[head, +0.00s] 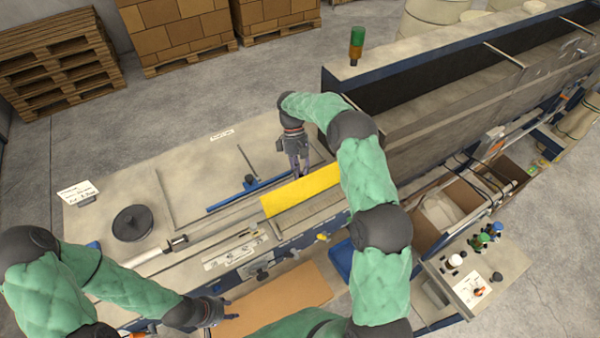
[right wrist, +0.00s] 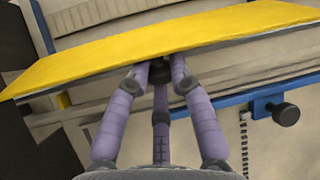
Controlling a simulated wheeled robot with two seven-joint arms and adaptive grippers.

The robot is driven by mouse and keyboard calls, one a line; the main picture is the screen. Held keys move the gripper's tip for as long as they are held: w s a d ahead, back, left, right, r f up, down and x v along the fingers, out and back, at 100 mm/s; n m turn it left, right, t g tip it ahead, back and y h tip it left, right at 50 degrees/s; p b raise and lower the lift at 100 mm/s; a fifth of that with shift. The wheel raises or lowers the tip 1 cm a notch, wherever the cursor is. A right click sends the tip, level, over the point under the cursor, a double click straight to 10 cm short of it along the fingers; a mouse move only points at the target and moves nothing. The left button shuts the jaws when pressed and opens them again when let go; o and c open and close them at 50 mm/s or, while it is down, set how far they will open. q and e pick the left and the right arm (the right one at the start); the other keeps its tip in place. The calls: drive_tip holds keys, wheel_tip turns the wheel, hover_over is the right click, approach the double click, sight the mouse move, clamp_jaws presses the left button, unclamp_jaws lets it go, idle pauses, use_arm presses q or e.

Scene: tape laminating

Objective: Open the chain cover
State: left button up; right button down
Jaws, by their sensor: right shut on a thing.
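The chain cover is a long yellow panel (head: 300,191) on the machine table, near the middle of the head view. It spans the upper part of the right wrist view (right wrist: 160,48). My right gripper (head: 301,172) reaches its far edge. In the right wrist view, its purple fingers (right wrist: 160,72) close together on a small dark part at the panel's edge; the fingers hide most of that part. The panel looks tilted, but how far it is raised is hard to tell. My left gripper (head: 230,309) hangs empty near the front, fingers apart.
A blue rail (head: 250,191) with a knob lies left of the cover. A black disc (head: 132,223) and a paper sign (head: 78,193) are at the table's left. A cardboard sheet (head: 275,300) lies in front. A long conveyor trough (head: 450,95) stands to the right.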

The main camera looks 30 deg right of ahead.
drive_tip(key=shift+s+f, duration=0.1)
drive_tip(key=c, duration=1)
unclamp_jaws()
drive_tip(key=shift+d, duration=0.1)
drive_tip(key=shift+v, duration=6.05)
drive_tip(key=shift+f, duration=0.1)
